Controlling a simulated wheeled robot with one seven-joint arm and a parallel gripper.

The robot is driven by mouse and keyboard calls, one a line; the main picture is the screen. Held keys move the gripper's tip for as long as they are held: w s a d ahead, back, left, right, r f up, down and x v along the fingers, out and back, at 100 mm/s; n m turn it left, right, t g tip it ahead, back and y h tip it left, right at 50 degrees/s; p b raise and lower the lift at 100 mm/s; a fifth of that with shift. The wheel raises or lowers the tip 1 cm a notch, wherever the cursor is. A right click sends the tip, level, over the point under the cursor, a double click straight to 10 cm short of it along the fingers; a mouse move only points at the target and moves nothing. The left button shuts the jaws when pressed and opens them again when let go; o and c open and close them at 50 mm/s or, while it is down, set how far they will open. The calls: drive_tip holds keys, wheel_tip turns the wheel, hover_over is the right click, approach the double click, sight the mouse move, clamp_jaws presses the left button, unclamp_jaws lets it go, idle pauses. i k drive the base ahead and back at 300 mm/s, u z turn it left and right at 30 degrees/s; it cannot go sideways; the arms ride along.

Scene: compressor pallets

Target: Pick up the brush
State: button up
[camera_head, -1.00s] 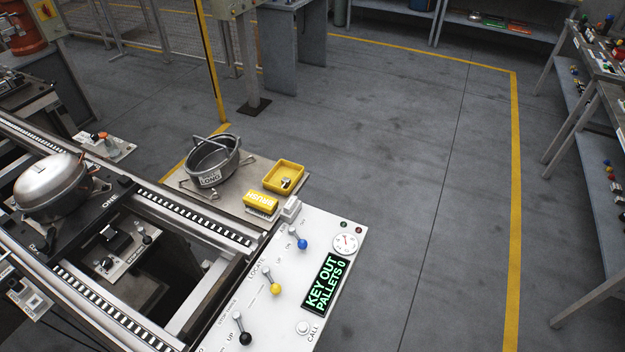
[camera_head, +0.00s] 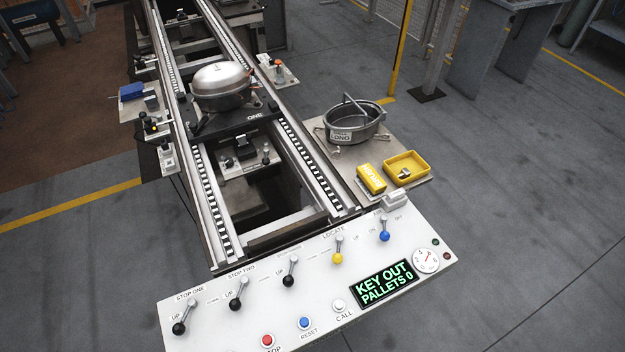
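The brush (camera_head: 371,179) is a small yellow block with lettering on its top and a pale edge below. It lies on a beige side shelf (camera_head: 347,163) right of the conveyor, just left of a yellow tray (camera_head: 407,168) that holds a small dark and light item. A grey round pan with a hoop handle (camera_head: 353,126), labelled LONG, stands behind the brush on the same shelf. My gripper is not in view.
A white control panel (camera_head: 220,316) with several levers, buttons and a green-lit display stands in front of the shelf. The conveyor (camera_head: 322,182) carries a silver compressor (camera_head: 222,84) on a pallet. Floor right of the shelf is clear.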

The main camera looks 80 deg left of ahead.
sight(373, 182)
drive_tip(key=u, duration=1.05)
drive_tip(key=i, duration=3.15)
drive_tip(key=u, duration=3)
drive_tip(key=i, duration=0.5)
drive_tip(key=u, duration=3.3)
